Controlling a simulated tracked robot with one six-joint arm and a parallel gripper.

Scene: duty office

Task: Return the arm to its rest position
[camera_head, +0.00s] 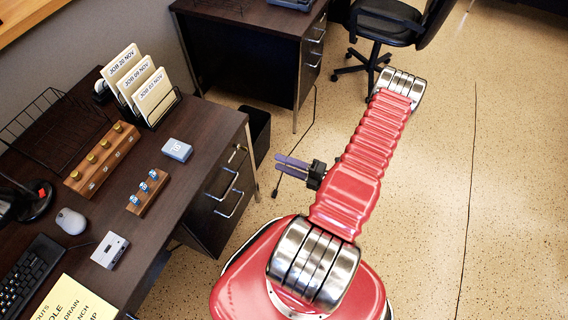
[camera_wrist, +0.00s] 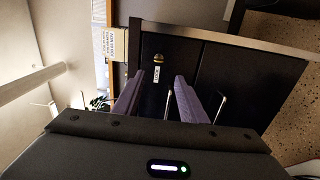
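My gripper (camera_head: 292,167) shows in the head view beside my red arm, to the right of the near desk (camera_head: 222,122) and apart from it. Its two purple fingers point left, toward the desk's drawers. In the wrist view my gripper (camera_wrist: 158,95) has a clear gap between its fingers, with nothing held. The dark desk front with a drawer lock and handles shows beyond the fingers. My arm reaches out over the speckled floor toward the upper right and folds back.
A second desk (camera_head: 262,40) and an office chair (camera_head: 388,25) stand behind. The floor (camera_head: 500,200) at right is clear.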

